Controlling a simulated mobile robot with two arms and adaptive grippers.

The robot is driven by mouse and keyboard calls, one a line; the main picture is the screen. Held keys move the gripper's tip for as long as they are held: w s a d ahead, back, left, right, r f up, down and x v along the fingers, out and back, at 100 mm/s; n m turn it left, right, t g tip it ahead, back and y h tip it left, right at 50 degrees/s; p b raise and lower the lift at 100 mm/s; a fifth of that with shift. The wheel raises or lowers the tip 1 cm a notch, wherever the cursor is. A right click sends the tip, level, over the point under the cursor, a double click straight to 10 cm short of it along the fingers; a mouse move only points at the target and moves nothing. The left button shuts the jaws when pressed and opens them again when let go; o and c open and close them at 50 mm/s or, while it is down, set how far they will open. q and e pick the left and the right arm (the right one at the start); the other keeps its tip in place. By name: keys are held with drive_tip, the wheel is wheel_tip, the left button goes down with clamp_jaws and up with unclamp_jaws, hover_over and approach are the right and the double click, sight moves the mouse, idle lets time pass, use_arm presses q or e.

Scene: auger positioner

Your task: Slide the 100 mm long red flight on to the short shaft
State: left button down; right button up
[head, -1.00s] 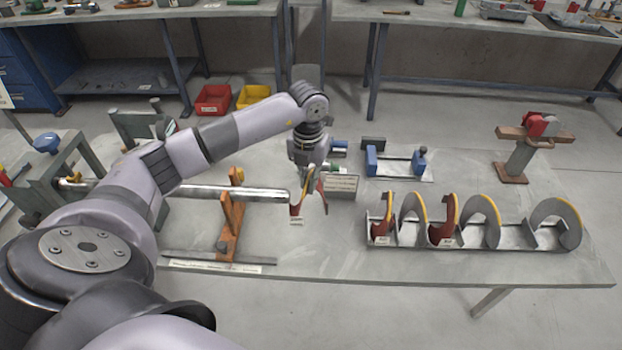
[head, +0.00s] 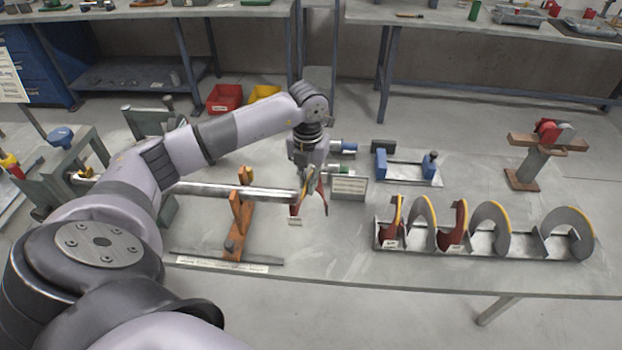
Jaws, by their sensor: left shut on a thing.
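My left gripper (head: 312,184) is shut on a red flight (head: 322,197) with a yellow edge and holds it above the table. The flight is at the right free end of a horizontal steel shaft (head: 220,188). The gripper and the flight overlap the shaft tip in the picture, so I cannot tell whether the flight is around the shaft or just beside its end. An orange-brown stand (head: 241,222) supports the shaft, and my arm hides its left part. My right gripper is not in view.
A rack (head: 500,257) with several grey and red flights stands at the right. A brown post stand (head: 525,170) is at the far right. The table front centre is clear.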

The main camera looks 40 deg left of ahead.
use_arm(q)
drive_tip(key=shift+s+a+b, duration=0.1)
drive_tip(key=shift+s+a, duration=0.35)
drive_tip(key=shift+a, duration=0.35)
drive_tip(key=shift+s+a+b, duration=0.15)
drive_tip(key=shift+s+a, duration=0.3)
drive_tip(key=shift+a, duration=0.3)
drive_tip(key=shift+s+a+b, duration=0.1)
drive_tip(key=shift+s+a, duration=0.35)
drive_tip(key=shift+a, duration=0.35)
drive_tip(key=shift+s+a+b, duration=0.3)
drive_tip(key=shift+s+a, duration=0.3)
drive_tip(key=shift+a, duration=0.35)
drive_tip(key=shift+s+a+b, duration=0.25)
drive_tip(key=shift+s+a, duration=0.35)
drive_tip(key=shift+a, duration=0.35)
drive_tip(key=shift+s+a+b, duration=0.3)
drive_tip(key=shift+s+a, duration=0.3)
drive_tip(key=shift+a, duration=0.35)
drive_tip(key=c, duration=1.7)
unclamp_jaws()
drive_tip(key=shift+d+r, duration=0.1)
drive_tip(key=shift+o, duration=0.5)
drive_tip(key=shift+s, duration=0.1)
wheel_tip(320, 180, up, 12)
